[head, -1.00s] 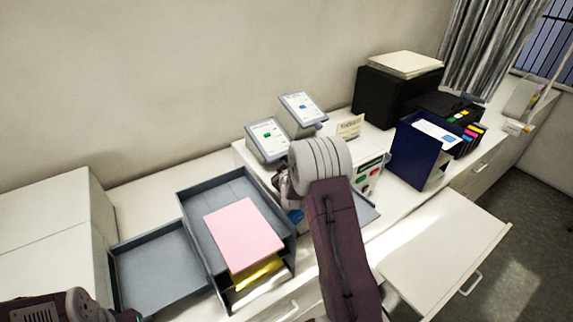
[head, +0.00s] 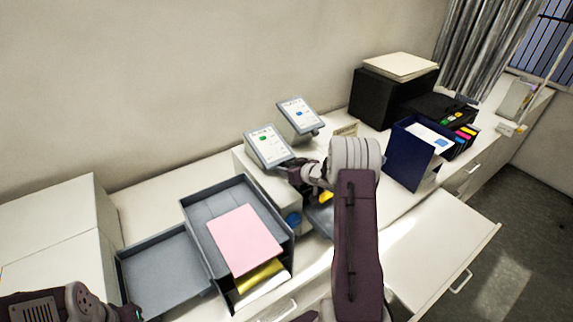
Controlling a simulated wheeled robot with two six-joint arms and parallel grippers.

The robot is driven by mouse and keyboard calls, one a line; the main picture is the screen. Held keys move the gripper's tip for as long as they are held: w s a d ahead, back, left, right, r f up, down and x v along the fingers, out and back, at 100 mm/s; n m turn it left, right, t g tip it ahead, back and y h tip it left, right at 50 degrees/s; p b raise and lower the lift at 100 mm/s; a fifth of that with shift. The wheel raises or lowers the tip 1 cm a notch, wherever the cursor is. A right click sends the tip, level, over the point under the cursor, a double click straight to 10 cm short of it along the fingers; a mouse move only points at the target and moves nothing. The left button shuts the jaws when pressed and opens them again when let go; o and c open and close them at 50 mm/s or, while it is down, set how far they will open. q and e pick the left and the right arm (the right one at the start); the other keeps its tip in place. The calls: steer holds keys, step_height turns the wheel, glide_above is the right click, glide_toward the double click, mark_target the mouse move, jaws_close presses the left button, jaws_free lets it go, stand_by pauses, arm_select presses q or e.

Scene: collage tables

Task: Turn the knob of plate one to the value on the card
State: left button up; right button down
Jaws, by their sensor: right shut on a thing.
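Two tilted plates with pale, screen-like faces stand on a white cabinet. The nearer left plate (head: 268,145) shows a green mark, and the farther plate (head: 297,115) shows a blue one. Their lettering is too small to read. My right gripper (head: 293,168) is at the lower right corner of the nearer plate, shut on what appears to be its knob. The fingertips and knob are largely hidden. The cream card (head: 346,130) stands behind my right wrist, partly covered, its writing unreadable. Of my left arm only a part shows at the lower left; its gripper is not visible.
Grey trays (head: 165,268) with a pink sheet (head: 243,240) lie left of the cabinet. A blue round part (head: 293,219) is on the cabinet's front. A blue file holder (head: 412,155) and black printer (head: 392,95) stand right.

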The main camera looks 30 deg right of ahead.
steer(key=shift+s+f+y, duration=0.1)
steer(key=shift+f+y, duration=0.05)
steer(key=shift+y, duration=0.35)
steer(key=c, duration=0.9)
jaws_free()
steer(key=shift+d, duration=0.1)
steer(key=shift+s, duration=0.15)
steer(key=b+v, duration=0.3)
steer(key=v, duration=0.5)
steer(key=shift+s+r, duration=0.25)
steer(key=shift+r, duration=0.15)
steer(key=shift+d, duration=0.1)
